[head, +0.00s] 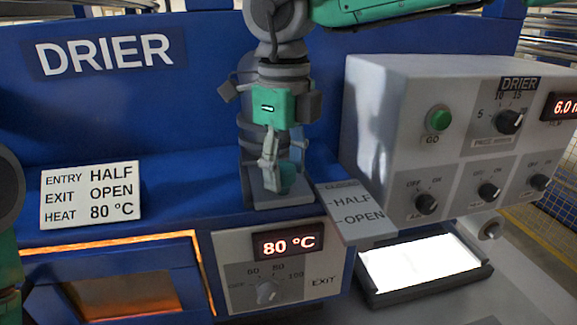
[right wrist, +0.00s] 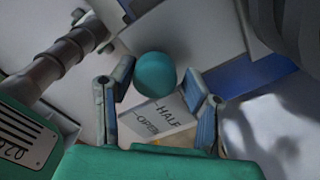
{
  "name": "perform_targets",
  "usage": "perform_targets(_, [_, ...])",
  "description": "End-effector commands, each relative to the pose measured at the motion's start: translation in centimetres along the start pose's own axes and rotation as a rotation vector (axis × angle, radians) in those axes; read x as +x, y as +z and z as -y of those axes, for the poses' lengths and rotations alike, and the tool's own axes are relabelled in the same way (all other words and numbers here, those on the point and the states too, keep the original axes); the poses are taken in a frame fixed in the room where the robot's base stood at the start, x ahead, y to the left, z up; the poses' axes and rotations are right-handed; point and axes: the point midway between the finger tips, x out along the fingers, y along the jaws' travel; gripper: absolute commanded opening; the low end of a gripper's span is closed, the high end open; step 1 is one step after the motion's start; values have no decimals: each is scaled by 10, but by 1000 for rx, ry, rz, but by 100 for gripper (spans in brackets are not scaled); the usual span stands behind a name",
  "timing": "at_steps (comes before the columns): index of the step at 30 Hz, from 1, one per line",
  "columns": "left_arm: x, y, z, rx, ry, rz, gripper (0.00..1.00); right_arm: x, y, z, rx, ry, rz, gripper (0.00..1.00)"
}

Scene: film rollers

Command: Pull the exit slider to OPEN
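The exit slider's teal ball knob (head: 288,178) stands at the left of a tilted grey label plate (head: 345,228). The plate reads HALF and OPEN; its top line is too small to read. In the head view the knob is partly hidden by my right gripper (head: 270,160), which points down at it. In the right wrist view the knob (right wrist: 155,75) shows between the two spread fingers of my right gripper (right wrist: 158,72), with a gap on each side. I cannot tell which mark the slider is at. My left gripper is not in view.
A card (head: 91,195) at left reads ENTRY HALF, EXIT OPEN, HEAT 80 °C. A heat panel (head: 225,290) showing 80 °C sits below the slider. A grey control box (head: 390,115) with a green button and dials stands close at right, above a bright light panel (head: 420,262).

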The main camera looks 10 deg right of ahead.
Motion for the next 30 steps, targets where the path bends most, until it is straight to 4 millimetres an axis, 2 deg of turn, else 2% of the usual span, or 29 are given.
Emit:
perform_targets(1, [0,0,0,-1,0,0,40,0,0,-1,-1,-1,0,20])
perform_targets(3, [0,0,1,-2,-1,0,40,0,0,0,-1,1,2,0])
perform_targets(11, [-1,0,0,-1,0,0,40,-2,-6,-2,-4,6,9,0])
perform_targets(21, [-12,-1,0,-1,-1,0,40,-4,-55,-48,-5,3,7,0])
perform_targets(30, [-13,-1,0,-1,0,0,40,-3,-64,-57,-1,4,8,0])
